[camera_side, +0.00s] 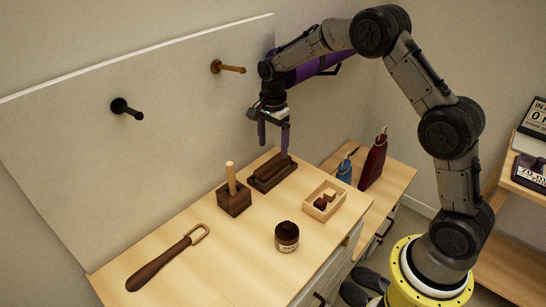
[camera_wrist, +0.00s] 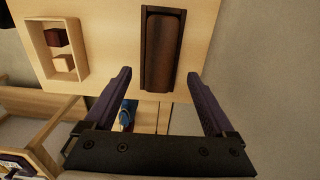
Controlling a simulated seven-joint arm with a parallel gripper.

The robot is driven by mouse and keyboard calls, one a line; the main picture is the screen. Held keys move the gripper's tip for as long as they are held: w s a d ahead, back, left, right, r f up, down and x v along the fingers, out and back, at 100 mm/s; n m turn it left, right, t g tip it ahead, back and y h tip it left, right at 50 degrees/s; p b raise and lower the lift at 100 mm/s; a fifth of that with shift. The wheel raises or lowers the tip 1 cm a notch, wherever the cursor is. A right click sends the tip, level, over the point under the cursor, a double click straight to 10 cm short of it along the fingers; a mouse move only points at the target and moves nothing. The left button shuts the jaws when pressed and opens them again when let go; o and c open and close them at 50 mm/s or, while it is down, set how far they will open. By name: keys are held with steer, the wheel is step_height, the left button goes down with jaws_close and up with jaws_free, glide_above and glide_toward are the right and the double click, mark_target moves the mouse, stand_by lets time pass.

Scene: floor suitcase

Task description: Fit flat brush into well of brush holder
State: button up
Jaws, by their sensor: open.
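A long dark wooden block, which looks like the brush holder (camera_side: 259,186), lies on the bench near the wall panel. A long brown bar with a rounded top, likely the flat brush (camera_side: 274,167), lies lengthwise within its outline. The wrist view shows the brown bar (camera_wrist: 163,45) framed by the darker holder rim (camera_wrist: 145,50). I cannot tell how deep the bar sits. My gripper (camera_side: 274,140) is over the holder's far end, fingers pointing down. In the wrist view my gripper (camera_wrist: 160,74) is open and empty, its fingers apart on either side of the holder's near end.
A dark block with an upright peg (camera_side: 232,180) stands left of the holder. Two pegs stick out from the panel.

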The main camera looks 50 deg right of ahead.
mark_target(273, 164)
steer(key=s+a+r+n+t, duration=0.35)
steer(key=s+r+n, duration=0.55)
steer(key=s+r, duration=0.8)
steer(key=s+a+n+t, duration=0.2)
steer(key=s+n, duration=0.7)
steer(key=s, duration=0.6)
steer(key=shift+s+f, duration=0.25)
steer(key=shift+f, duration=0.05)
